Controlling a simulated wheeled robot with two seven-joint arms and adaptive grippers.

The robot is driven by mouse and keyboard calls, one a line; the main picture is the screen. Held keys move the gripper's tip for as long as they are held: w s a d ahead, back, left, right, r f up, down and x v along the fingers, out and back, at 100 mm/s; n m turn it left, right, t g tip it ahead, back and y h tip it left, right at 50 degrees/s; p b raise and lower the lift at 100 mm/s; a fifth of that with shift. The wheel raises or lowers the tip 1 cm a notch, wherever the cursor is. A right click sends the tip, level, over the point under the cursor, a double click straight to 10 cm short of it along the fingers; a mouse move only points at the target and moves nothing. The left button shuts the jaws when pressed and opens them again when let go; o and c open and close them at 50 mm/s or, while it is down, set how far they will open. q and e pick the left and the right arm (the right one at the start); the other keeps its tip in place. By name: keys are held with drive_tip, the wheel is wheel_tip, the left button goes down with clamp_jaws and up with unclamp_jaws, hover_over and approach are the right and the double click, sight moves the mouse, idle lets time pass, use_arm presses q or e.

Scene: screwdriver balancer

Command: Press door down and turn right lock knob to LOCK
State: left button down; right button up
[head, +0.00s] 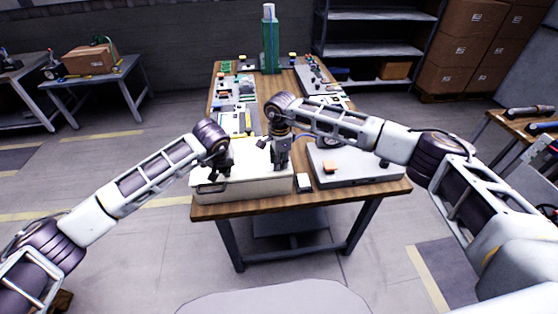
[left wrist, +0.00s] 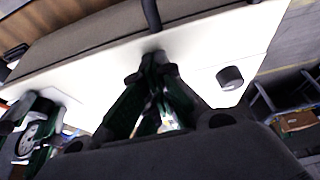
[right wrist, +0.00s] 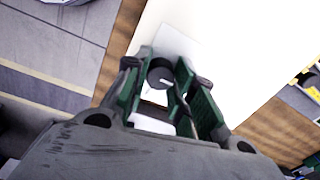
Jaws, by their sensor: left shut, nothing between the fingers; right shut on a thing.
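The door is the white flat lid (head: 250,163) of the box at the table's front left, and it looks closed. My left gripper (head: 223,172) points down with its shut, empty fingertips at the lid near its front edge; in the left wrist view the tips (left wrist: 152,68) seem to touch it. A dark round knob (left wrist: 230,78) stands on the lid beside them, apart. My right gripper (head: 281,162) is shut on the right lock knob (right wrist: 160,76), a dark round knob with a white mark, at the lid's right side. Any LOCK lettering is unreadable.
A grey case (head: 355,168) with an orange item stands right of the box. A small white block (head: 304,182) lies between them near the front edge.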

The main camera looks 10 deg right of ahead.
use_arm(q)
drive_tip(key=shift+s+a+f, duration=0.1)
drive_tip(key=shift+f, duration=0.2)
use_arm(e)
drive_tip(key=shift+m, duration=0.5)
drive_tip(key=m, duration=0.3)
drive_tip(key=shift+m, duration=0.3)
drive_tip(key=m, duration=0.4)
drive_tip(key=shift+s+a+h, duration=0.1)
drive_tip(key=shift+h, duration=0.2)
drive_tip(key=m, duration=0.4)
drive_tip(key=shift+m, duration=0.4)
drive_tip(key=shift+m+g, duration=0.3)
drive_tip(key=shift+m, duration=1.9)
drive_tip(key=o, duration=1.1)
drive_tip(key=shift+c, duration=0.2)
drive_tip(key=shift+r, duration=0.15)
wheel_tip(320, 180, up, 12)
drive_tip(key=shift+a, duration=0.25)
